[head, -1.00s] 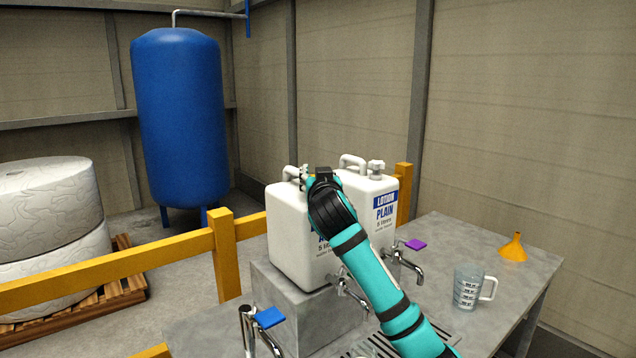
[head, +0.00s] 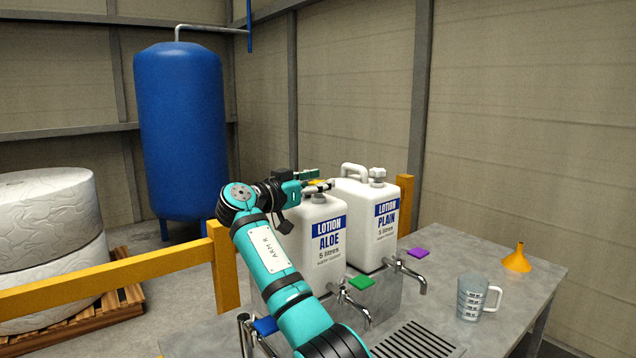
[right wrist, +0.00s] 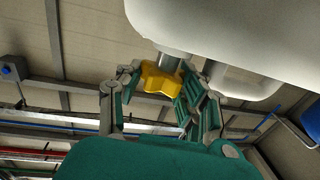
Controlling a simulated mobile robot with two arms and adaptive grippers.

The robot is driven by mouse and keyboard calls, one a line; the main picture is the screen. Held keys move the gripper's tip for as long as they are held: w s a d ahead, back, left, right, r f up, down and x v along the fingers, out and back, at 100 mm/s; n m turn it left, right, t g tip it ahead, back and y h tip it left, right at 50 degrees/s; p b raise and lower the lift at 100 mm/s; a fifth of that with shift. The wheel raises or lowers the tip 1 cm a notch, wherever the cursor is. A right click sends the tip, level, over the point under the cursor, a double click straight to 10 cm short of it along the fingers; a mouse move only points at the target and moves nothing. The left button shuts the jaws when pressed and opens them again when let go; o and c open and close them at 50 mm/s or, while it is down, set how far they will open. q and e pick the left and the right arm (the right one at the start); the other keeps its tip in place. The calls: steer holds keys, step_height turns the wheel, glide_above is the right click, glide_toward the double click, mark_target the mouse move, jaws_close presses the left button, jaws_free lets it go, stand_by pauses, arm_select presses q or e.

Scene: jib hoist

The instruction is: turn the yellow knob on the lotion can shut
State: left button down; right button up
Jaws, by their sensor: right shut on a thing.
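In the right wrist view the yellow star-shaped knob (right wrist: 158,79) sits on a short metal stem under the white can (right wrist: 235,32). The fingers of my right gripper (right wrist: 160,85) are closed around the knob, one on each side. The knob's inner workings are hidden. My left gripper is not in view.
A second white can, plain lotion (head: 375,232), stands close on the right. Taps with green (head: 361,284), purple (head: 419,253) and blue levers line the front. A measuring jug (head: 472,299) and orange funnel (head: 517,260) stand on the table's right, with bare surface around them.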

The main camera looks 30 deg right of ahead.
steer(key=shift+m+g+p, duration=0.3)
steer(key=shift+m+g, duration=0.3)
steer(key=shift+g, duration=0.4)
steer(key=shift+f, duration=0.1)
steer(key=shift+f+g, duration=0.15)
steer(key=shift+g, duration=0.25)
steer(key=o, duration=1.2)
steer(key=shift+d, duration=0.1)
steer(key=a, duration=1.2)
steer(key=shift+s, duration=0.35)
